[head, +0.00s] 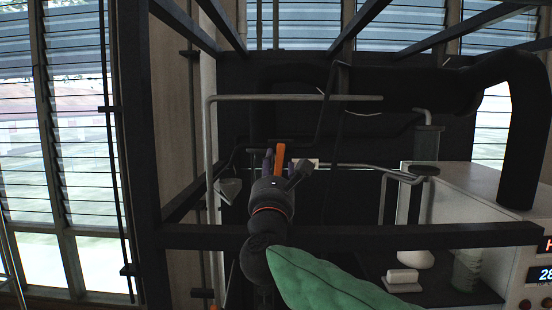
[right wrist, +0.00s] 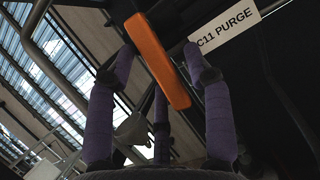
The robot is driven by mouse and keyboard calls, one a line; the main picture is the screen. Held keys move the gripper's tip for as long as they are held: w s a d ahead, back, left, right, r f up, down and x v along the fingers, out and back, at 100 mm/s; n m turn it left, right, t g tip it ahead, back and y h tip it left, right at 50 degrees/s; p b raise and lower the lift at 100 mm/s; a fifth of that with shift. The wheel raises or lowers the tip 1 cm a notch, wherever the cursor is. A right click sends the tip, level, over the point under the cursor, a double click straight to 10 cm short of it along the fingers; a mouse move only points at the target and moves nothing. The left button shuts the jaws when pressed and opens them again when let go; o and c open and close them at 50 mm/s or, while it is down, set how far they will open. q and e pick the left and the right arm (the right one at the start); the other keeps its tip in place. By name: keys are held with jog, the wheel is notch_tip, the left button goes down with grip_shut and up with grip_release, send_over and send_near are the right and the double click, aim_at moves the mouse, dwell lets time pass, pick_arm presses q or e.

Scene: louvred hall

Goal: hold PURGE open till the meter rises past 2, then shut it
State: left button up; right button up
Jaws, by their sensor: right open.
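The orange handle (head: 280,155) stands among dark pipework in the middle of the head view. In the right wrist view the orange handle (right wrist: 158,62) runs slantwise between my fingers, beside a white plate (right wrist: 228,32) reading "C11 PURGE". My right gripper (head: 283,168) is open, with purple fingers (right wrist: 158,85) on either side of the handle. I cannot tell whether any finger touches it. A cut-off display (head: 545,275) at the right edge shows "28" at its start; I cannot tell whether it is the meter. My left gripper is not in view.
A dark frame bar (head: 400,236) crosses in front of the pipes. A grey funnel (head: 228,190) is left of my right gripper. A white cabinet (head: 480,195) and thick black pipe (head: 525,150) stand at the right. Louvred windows (head: 75,140) are at the left.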

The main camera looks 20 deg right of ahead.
jog(key=shift+w+d+r, duration=0.15)
jog(key=shift+w+r, duration=0.1)
jog(key=shift+w, duration=0.05)
grip_shut()
jog(key=shift+d+f+n+y+b, duration=0.15)
jog(key=shift+d+n+y+b, duration=0.15)
jog(key=shift+n+b, duration=0.35)
jog(key=shift+n, duration=0.45)
jog(key=shift+t, duration=0.3)
grip_release()
jog(key=shift+s, duration=0.1)
